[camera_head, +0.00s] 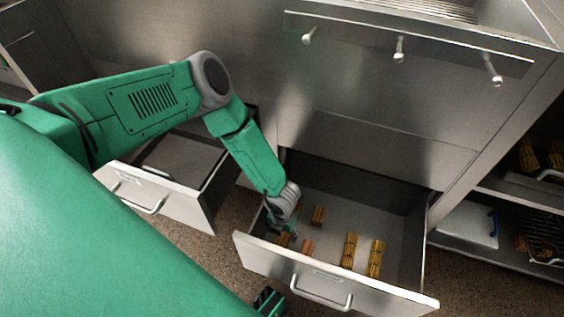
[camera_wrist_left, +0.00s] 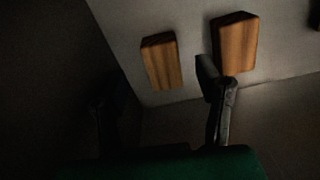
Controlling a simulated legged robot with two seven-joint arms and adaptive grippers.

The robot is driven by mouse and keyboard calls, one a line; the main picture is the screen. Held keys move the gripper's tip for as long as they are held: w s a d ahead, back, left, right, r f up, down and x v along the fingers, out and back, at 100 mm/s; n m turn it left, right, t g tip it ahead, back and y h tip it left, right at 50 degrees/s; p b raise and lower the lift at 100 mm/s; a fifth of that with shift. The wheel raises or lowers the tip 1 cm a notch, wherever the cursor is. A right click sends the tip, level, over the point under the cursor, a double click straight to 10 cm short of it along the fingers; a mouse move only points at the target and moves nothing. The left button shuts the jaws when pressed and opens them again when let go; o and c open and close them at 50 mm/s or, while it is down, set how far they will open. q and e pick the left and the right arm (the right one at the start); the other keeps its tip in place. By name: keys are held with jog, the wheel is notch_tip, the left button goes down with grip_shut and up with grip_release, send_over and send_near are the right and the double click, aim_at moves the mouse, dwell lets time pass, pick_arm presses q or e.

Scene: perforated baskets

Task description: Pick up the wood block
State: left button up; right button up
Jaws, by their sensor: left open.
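Several wood blocks lie in the open lower drawer (camera_head: 398,285). One wood block (camera_head: 318,215) is at the drawer's back left, and another wood block (camera_head: 307,246) lies nearer the front. My left gripper (camera_head: 287,229) reaches down into the drawer's left part, beside a partly hidden block (camera_head: 283,239). In the left wrist view my left gripper (camera_wrist_left: 155,92) is open and empty. One wood block (camera_wrist_left: 161,62) lies ahead between its fingers, apart from them. A second wood block (camera_wrist_left: 234,43) lies beyond the right finger. Which block is which across views is unclear.
Two striped block stacks (camera_head: 349,250) and (camera_head: 375,258) stand at the drawer's right. The drawer walls surround the gripper closely on the left. Another open drawer (camera_head: 176,195) is at left, empty where visible. Shelves (camera_head: 500,225) with baskets are at right.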

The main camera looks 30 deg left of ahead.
aim_at(282, 239)
pick_arm(q)
jog(key=f, duration=0.1)
jog(key=f+b, duration=0.1)
jog(key=f, duration=0.1)
jog(key=f+b, duration=0.1)
jog(key=shift+s+d+f, duration=0.2)
jog(key=shift+s, duration=0.2)
jog(key=shift+r, duration=0.1)
jog(key=c, duration=1.2)
jog(key=shift+c, duration=0.2)
jog(key=shift+r, duration=0.1)
